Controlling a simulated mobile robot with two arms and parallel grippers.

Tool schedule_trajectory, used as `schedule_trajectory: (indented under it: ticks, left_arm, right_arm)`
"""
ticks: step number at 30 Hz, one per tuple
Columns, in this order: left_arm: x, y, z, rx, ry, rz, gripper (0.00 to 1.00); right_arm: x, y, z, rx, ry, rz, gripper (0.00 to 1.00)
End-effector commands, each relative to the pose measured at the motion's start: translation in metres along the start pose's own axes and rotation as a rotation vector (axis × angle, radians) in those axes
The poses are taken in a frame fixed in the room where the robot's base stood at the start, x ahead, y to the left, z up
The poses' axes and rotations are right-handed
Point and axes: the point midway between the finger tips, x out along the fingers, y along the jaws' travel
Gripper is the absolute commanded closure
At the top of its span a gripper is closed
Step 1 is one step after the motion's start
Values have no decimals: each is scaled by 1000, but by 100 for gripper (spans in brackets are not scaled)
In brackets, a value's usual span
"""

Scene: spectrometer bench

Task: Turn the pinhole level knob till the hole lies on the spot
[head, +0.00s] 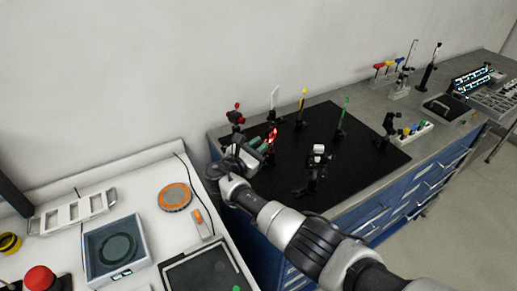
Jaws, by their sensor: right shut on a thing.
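My right gripper (250,150) is at the left end of the black optical breadboard (300,188), low among the small mounts. It is shut on a small part there, which looks to be the pinhole level knob; the jaws hide most of it. Red and green parts (270,136) show just beyond the jaws. A dark mount with a red top (237,116) stands behind the gripper. The pinhole and the light spot are too small to make out, so I cannot tell how they line up. My left gripper is not in view.
Posts with yellow (304,95) and green (345,104) tips, a white-topped mount (319,151) and a dark mount (389,124) stand on the breadboard. A white bench with an orange disc (174,197) and a grey-blue box (92,243) lies at left.

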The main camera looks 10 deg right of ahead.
Motion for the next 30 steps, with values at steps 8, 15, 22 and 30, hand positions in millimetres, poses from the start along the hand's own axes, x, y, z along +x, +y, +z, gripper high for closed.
schedule_trajectory:
  ticks: [8, 15, 22, 30]
  left_arm:
    - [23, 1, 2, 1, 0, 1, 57]
    - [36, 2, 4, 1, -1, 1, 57]
    - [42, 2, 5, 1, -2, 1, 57]
    - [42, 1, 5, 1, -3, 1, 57]
  right_arm:
    - [1, -2, -4, 209, 0, -1, 100]
    - [1, -2, -2, 343, -1, -1, 100]
    - [0, -1, -1, 406, -1, -1, 100]
    - [1, -1, 0, 420, -1, -1, 100]
